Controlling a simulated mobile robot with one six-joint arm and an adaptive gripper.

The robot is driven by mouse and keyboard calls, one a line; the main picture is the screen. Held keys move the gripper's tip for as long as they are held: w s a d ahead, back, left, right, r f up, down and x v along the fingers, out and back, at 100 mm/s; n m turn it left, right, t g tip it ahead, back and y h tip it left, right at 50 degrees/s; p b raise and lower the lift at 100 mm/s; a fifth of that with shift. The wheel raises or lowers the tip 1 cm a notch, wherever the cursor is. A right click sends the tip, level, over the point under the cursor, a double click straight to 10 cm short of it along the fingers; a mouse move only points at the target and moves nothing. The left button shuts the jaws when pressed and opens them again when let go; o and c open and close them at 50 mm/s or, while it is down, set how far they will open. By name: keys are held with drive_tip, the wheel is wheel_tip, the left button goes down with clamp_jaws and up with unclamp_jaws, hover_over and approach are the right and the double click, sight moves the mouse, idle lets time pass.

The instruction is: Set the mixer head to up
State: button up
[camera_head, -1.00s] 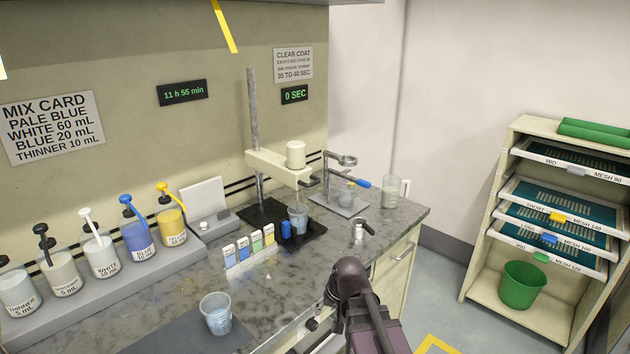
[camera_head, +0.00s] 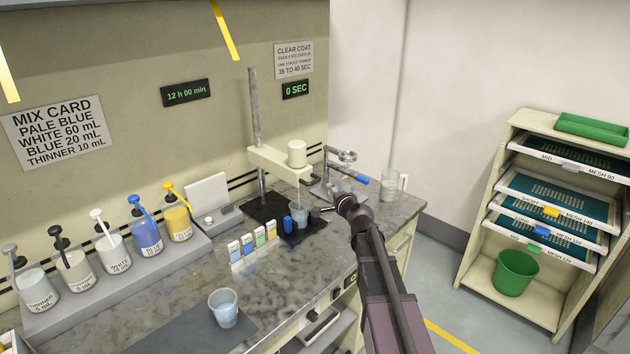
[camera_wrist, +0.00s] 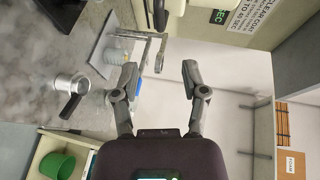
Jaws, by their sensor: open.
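The mixer in the head view has a cream head (camera_head: 277,163) on a grey upright column (camera_head: 255,120). The head is level, well below the column's top, with a thin shaft pointing down toward a translucent cup (camera_head: 299,216). The cup stands on a black base mat (camera_head: 262,212). My gripper (camera_head: 328,208) is right of the cup and lower than the mixer head; its fingers are partly hidden. In the wrist view my gripper (camera_wrist: 160,72) is open, with nothing between its fingers. The mixer head is not clearly seen there.
A ring stand (camera_head: 340,157) with a blue handle is right of the mixer. Colour strips (camera_head: 250,243), pump bottles (camera_head: 145,235) and a beaker (camera_head: 223,308) stand left. A screen rack (camera_head: 520,150) is right.

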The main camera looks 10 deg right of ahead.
sight(316, 182)
drive_tip(key=shift+w+f, duration=0.1)
drive_tip(key=shift+w, duration=0.05)
drive_tip(key=b+x, duration=0.2)
drive_tip(key=x, duration=1.1)
drive_tip(key=shift+w+a+b, duration=0.15)
drive_tip(key=shift+w+b, duration=0.1)
drive_tip(key=shift+b, duration=0.15)
clamp_jaws()
drive_tip(key=shift+a, duration=0.1)
